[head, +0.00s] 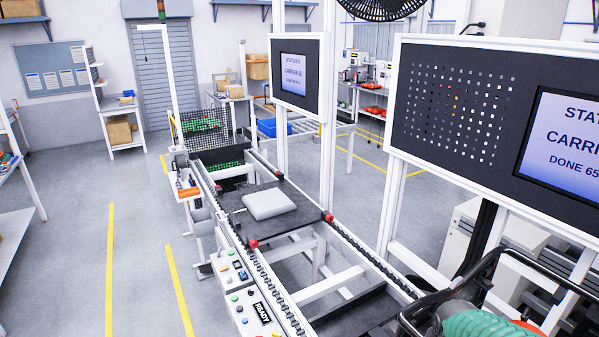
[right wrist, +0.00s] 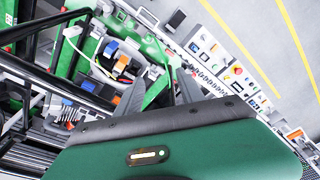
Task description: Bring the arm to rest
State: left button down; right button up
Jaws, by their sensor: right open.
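My right gripper (right wrist: 160,92) shows in the right wrist view, its two dark fingers apart beyond the green housing. I see nothing between the fingers. Behind them lie green parts, a white cable and blue and orange pieces; I cannot tell exactly what these are. In the head view neither gripper can be made out. A dark pallet carrier (head: 240,222) sits on the conveyor (head: 284,312), with a light grey block (head: 269,204) flat on top of it. My left gripper is in neither view.
A button panel with a READY sign (head: 262,314) runs along the conveyor's left side. Two screens, a smaller one (head: 293,74) and a larger one (head: 567,150), stand on white posts to the right. Black tubing and a teal ribbed part fill the lower right corner. The left floor is clear.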

jog(key=s+a+f+n+t, duration=0.1)
jog(key=s+a+f+n, duration=0.1)
jog(key=s+a+f, duration=0.45)
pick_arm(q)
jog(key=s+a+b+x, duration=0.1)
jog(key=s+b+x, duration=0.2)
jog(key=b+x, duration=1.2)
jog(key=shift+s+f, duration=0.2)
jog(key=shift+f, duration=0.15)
pick_arm(e)
jog(key=s+x, duration=0.3)
jog(key=x, duration=1.2)
jog(key=shift+s+a+f, duration=0.2)
jog(key=shift+a+f, duration=0.1)
jog(key=shift+f, duration=0.1)
jog(key=shift+d, duration=0.1)
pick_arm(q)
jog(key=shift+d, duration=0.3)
pick_arm(e)
jog(key=shift+d, duration=0.3)
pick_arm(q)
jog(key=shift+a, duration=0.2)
pick_arm(e)
jog(key=shift+a, duration=0.2)
